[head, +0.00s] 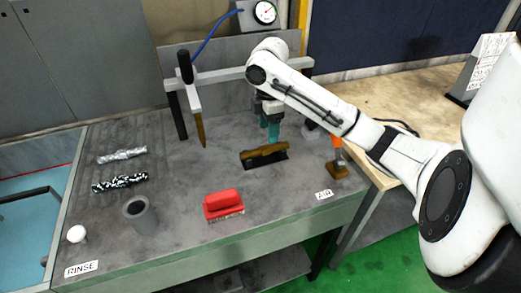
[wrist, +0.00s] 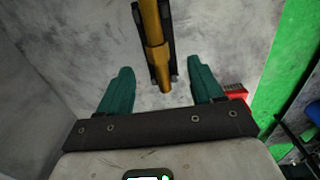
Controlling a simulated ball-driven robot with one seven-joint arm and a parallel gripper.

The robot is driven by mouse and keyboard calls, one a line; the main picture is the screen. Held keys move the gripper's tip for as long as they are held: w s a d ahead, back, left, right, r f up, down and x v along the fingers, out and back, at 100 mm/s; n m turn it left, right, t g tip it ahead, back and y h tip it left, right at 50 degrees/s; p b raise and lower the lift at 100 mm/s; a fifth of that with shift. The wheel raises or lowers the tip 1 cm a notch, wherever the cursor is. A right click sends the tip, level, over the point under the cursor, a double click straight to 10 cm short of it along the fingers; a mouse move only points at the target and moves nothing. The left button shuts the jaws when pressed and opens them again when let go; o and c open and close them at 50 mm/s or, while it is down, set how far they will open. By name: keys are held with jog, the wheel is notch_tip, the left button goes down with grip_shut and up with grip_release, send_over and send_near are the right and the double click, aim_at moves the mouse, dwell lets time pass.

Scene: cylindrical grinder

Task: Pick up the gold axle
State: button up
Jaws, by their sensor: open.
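The gold axle (head: 266,151) lies roughly level on a dark holder (head: 270,160) at the back right of the grey bench. In the wrist view the gold axle (wrist: 152,35) runs from the top edge down to between my fingertips, with the dark holder (wrist: 170,65) beneath it. My gripper (head: 270,127) has teal fingers that point down, just behind the axle in the head view. In the wrist view my gripper (wrist: 161,75) is open, with one finger on each side of the axle's near end and a gap on both sides.
A silver axle (head: 122,155) and a black-and-white axle (head: 119,183) lie at left. An orange-topped tool (head: 338,160) is at right. A grey frame (head: 225,74) stands behind.

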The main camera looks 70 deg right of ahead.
aim_at(265, 146)
jog(key=shift+w+a+f+p, duration=0.15)
jog(key=shift+f+p, duration=0.1)
jog(key=shift+f, duration=1.05)
jog(key=shift+w+d+f+p, duration=0.1)
jog(key=shift+w+f+p, duration=0.1)
jog(key=shift+f, duration=1.1)
jog(key=shift+w+a+f+p, duration=0.15)
jog(key=shift+f+p, duration=0.1)
jog(key=shift+f, duration=1.05)
jog(key=shift+d, duration=0.1)
jog(key=shift+c, duration=0.4)
grip_shut()
jog(key=shift+r, duration=0.1)
